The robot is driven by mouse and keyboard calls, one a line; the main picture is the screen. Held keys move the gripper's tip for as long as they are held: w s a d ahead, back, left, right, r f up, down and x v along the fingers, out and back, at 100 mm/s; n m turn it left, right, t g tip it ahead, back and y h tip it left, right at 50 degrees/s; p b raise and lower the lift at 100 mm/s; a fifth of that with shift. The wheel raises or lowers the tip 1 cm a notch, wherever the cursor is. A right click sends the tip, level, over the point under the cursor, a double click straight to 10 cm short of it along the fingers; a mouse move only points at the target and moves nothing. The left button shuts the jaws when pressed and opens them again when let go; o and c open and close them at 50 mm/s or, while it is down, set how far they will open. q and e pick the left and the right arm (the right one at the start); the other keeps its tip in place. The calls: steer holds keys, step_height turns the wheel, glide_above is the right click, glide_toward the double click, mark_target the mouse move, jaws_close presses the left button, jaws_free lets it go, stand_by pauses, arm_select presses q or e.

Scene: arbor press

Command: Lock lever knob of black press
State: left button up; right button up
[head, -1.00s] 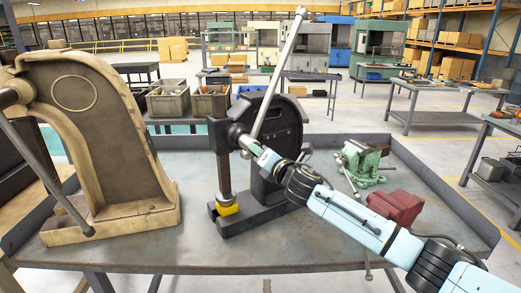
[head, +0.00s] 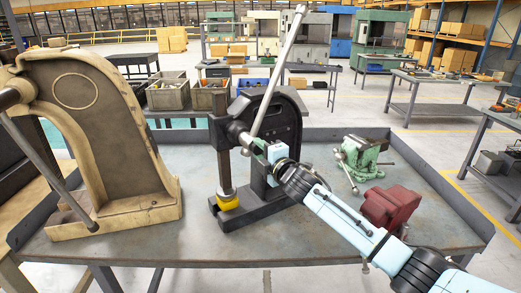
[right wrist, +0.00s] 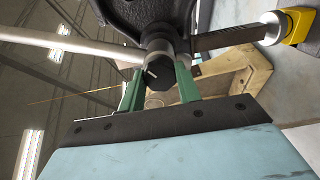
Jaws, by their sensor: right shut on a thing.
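The black press (head: 287,122) stands on the bench, its long pale lever bar (head: 276,75) slanting up and to the right. My right gripper (head: 258,146) is at the lever's hub on the front of the press. In the right wrist view, its green fingers (right wrist: 161,82) sit on either side of the dark lever knob (right wrist: 157,76) and are shut on it. The lever bar (right wrist: 62,41) runs off to the left there. The ram (head: 224,170) stands over a yellow piece (head: 227,201) on the base. My left gripper is not in view.
A large tan press (head: 90,140) with its own lever stands on the left of the bench (head: 180,245). A green vise (head: 360,158) and a red vise (head: 388,208) are on the right, the red one close by my right arm. The bench's front middle is clear.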

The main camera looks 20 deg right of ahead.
steer(key=shift+m, duration=0.4)
steer(key=o, duration=1)
steer(key=shift+c, duration=0.2)
steer(key=b+v, duration=0.2)
steer(key=v, duration=1.1)
steer(key=shift+s, duration=0.2)
